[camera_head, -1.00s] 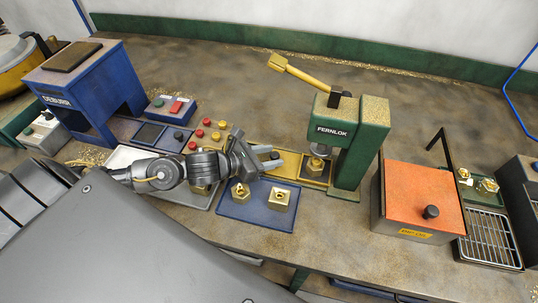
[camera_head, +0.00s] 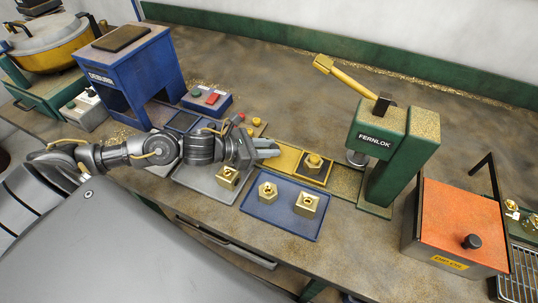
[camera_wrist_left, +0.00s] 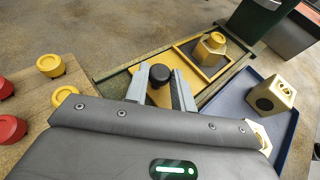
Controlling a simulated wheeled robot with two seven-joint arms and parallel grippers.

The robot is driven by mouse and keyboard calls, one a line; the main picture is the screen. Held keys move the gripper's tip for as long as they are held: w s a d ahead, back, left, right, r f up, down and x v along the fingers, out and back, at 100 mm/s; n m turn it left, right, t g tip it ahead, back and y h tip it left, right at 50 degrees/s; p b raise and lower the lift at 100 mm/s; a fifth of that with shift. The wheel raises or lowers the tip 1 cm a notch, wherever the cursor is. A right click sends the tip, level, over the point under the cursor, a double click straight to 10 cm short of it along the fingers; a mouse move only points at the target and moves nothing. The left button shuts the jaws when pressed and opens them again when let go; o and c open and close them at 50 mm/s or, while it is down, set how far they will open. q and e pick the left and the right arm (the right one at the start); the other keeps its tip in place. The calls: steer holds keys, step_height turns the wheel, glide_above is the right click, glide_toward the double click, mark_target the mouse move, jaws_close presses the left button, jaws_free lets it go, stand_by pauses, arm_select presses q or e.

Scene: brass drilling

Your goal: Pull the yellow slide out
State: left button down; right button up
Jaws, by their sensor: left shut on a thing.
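The yellow slide (camera_head: 288,159) lies on a green rail left of the green FERNLOK press (camera_head: 383,145). Its dark square nest, with a brass part (camera_head: 313,161) in it, is out to the left of the press head. My left gripper (camera_head: 268,148) is at the slide's left end. In the left wrist view the slide (camera_wrist_left: 189,77) runs away to the upper right, and the gripper (camera_wrist_left: 160,86) has its two fingers either side of the slide's black knob (camera_wrist_left: 159,75), shut on it. My right gripper is not in view.
A blue tray (camera_head: 262,212) with two brass parts lies in front of the slide. A grey tray with a brass part (camera_head: 228,177) lies under my left forearm. An orange-lidded box (camera_head: 462,222) stands right of the press; a blue DEBURR stand (camera_head: 130,75) is at left.

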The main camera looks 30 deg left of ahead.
arm_select(q)
steer(key=shift+a, duration=0.1)
steer(key=shift+w, duration=0.1)
steer(key=c, duration=1.2)
jaws_free()
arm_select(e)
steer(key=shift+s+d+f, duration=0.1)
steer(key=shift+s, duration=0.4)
arm_select(q)
steer(key=shift+r, duration=0.5)
steer(key=s+d+r+p, duration=0.6)
steer(key=s+r+p, duration=0.6)
steer(key=p, duration=0.2)
steer(key=shift+s+d, duration=0.25)
steer(key=shift+d, duration=0.1)
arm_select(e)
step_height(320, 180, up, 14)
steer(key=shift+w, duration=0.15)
